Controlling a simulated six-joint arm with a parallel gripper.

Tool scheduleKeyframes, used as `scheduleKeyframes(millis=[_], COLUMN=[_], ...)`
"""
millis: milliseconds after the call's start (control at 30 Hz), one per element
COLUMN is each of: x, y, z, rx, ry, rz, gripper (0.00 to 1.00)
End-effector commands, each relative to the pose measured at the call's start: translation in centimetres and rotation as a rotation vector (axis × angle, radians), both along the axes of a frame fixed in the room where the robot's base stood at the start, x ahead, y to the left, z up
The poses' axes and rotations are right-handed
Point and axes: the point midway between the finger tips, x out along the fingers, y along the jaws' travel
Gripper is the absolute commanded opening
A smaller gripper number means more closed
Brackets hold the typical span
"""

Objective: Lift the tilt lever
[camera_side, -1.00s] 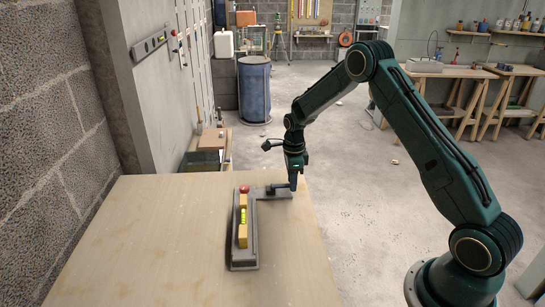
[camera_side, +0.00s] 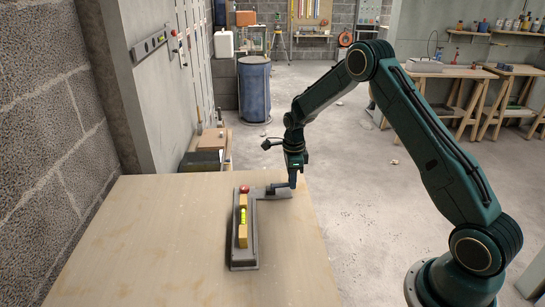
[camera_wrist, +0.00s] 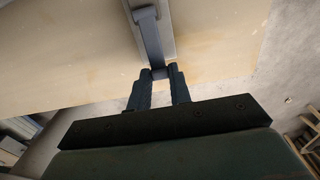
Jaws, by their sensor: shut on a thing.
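The tilt lever (camera_side: 277,188) is a dark bar on the short arm of a grey L-shaped base (camera_side: 245,264). It also shows in the wrist view as a dark blue-grey bar (camera_wrist: 151,38) running from its pivot at the top edge down to my fingers. My gripper (camera_side: 292,184) is at the lever's free end at the table's right edge. In the wrist view my gripper (camera_wrist: 160,72) has its two fingertips on either side of the lever's end, shut on it. In the side view the fingers partly hide that end.
The wooden table (camera_side: 130,240) is clear to the left and in front. A blue barrel (camera_side: 254,90) stands on the floor beyond.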

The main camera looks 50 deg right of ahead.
Motion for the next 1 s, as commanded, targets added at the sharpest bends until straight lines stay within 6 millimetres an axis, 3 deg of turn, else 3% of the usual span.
scheduleKeyframes(millis=[1000], x=[0.5], y=[0.5], z=[2.0], rx=[0.000], ry=[-0.006], rz=[0.004], gripper=[0.09])
